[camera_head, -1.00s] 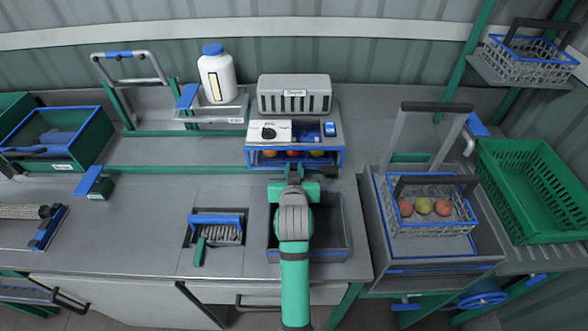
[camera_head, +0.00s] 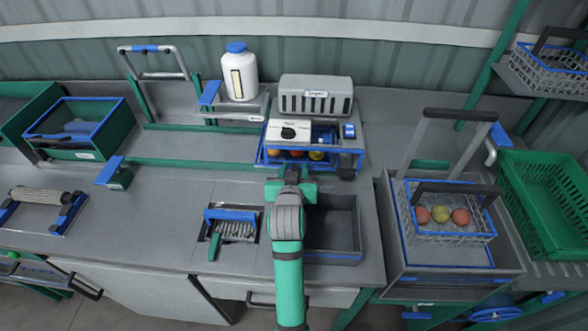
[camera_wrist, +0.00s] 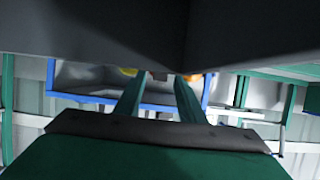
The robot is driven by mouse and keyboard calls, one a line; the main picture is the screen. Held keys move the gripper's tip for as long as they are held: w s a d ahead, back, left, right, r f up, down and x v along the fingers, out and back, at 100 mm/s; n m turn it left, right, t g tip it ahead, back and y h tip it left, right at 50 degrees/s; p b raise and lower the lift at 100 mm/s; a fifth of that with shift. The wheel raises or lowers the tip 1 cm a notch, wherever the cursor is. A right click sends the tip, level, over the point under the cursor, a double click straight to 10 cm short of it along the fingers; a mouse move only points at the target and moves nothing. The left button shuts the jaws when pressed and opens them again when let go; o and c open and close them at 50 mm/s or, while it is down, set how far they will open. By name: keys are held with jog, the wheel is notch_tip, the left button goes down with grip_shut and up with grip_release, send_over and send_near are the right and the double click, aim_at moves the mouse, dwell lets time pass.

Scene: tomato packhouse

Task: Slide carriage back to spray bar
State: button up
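The blue frame also shows in the wrist view (camera_wrist: 85,98). My gripper (camera_head: 291,174) is at its front edge. In the wrist view my green fingers (camera_wrist: 158,82) stand either side of a small dark piece on the carriage and appear closed on it; the contact is partly hidden. A grey arch with a blue top (camera_head: 155,62) at the rail's left end may be the spray bar; I cannot be sure.
A green rail (camera_head: 190,162) runs left from the carriage, with clear room along it. A white bottle (camera_head: 239,72) stands on a shelf behind it. An empty grey bin (camera_head: 335,257) and a brush (camera_head: 232,226) lie in front. A tomato basket (camera_head: 450,238) is at right.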

jog(key=shift+r, duration=0.1)
jog(key=d+v, duration=0.1)
jog(key=v, duration=0.9)
jog(key=shift+s+a, duration=0.4)
jog(key=shift+a, duration=0.1)
